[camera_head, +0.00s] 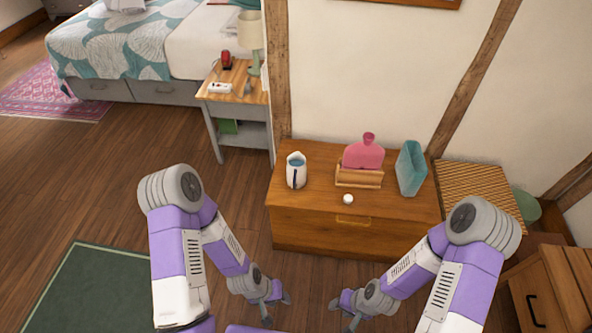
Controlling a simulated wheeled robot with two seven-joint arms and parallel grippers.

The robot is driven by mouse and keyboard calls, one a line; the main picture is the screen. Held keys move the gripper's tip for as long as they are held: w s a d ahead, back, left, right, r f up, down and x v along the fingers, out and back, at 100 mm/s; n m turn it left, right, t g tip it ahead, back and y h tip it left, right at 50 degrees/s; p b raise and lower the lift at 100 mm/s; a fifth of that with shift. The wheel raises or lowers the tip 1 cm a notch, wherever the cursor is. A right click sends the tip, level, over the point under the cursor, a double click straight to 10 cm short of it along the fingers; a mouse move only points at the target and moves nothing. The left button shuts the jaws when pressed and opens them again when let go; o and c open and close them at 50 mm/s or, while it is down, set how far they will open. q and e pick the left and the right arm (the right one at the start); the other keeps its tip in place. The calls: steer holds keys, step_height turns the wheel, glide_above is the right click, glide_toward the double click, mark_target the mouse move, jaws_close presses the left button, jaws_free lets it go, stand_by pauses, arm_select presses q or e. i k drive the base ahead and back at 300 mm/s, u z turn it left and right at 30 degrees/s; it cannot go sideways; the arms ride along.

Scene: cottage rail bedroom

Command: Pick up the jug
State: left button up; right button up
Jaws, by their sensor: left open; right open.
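The jug (296,173) is white with a blue inside and a dark stripe on its front. It stands upright on the left part of a low wooden chest (330,225). My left gripper (277,310) is open and empty, in front of the chest and well apart from the jug. My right gripper (343,314) is open and empty, to the right of the left one, also in front of the chest and apart from the jug.
On the chest, right of the jug, are a small white ball (348,199), a pink bottle (364,153) in a wooden holder (358,178) and a teal vase (411,168). A wall stands behind. A nightstand (235,80) is at the back left.

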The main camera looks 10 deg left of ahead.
mark_target(297, 168)
steer(key=u, duration=1.55)
steer(key=i, duration=0.9)
steer(key=z, duration=2.6)
steer(key=i, duration=0.5)
